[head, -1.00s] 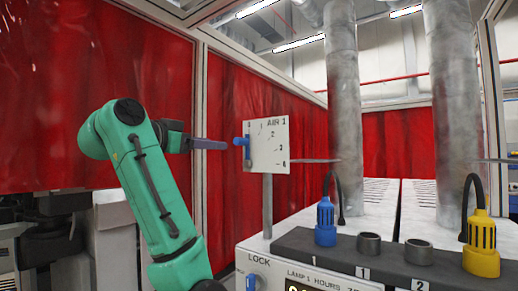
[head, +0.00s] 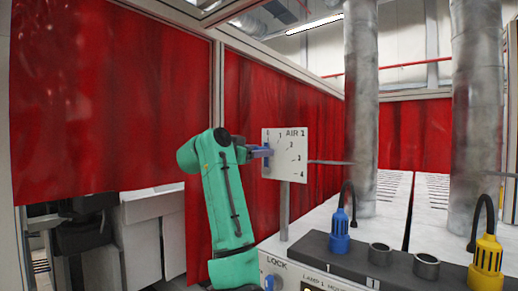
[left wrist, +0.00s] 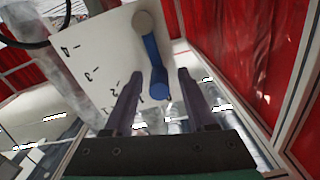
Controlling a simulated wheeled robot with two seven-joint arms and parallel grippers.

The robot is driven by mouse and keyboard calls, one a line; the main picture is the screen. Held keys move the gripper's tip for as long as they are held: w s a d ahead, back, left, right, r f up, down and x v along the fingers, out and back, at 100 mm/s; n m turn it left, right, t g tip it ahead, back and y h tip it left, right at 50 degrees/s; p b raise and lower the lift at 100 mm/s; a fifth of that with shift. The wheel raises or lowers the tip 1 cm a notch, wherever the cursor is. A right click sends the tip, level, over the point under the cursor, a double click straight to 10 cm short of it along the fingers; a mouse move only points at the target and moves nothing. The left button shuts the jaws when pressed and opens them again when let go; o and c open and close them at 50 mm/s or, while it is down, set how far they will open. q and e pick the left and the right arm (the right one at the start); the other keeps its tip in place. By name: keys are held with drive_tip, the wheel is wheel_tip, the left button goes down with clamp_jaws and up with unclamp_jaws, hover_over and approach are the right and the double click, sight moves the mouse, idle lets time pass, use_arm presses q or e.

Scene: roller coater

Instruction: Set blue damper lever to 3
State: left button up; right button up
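The blue damper lever (head: 266,165) is on a white dial plate (head: 287,165) marked AIR 1, with a scale up to 4. In the left wrist view the lever (left wrist: 155,65) hangs from a round grey pivot. It lies beside the 1 mark, on the side away from 2, 3 and 4; the 0 mark is hidden there. My left gripper (left wrist: 158,97) is open, with one finger on each side of the lever's free end and visible gaps. In the head view the left gripper (head: 262,152) is at the plate's left edge. My right gripper is not in view.
A thin post holds the plate above the machine's grey panel (head: 330,260). Blue (head: 340,235) and yellow (head: 487,262) plugs with cables stand on it. Tall metal ducts (head: 362,100) rise behind. Red curtains (head: 110,100) hang at the left and back.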

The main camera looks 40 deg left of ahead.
use_arm(q)
drive_tip(key=shift+w, duration=0.1)
clamp_jaws()
idle(1.2)
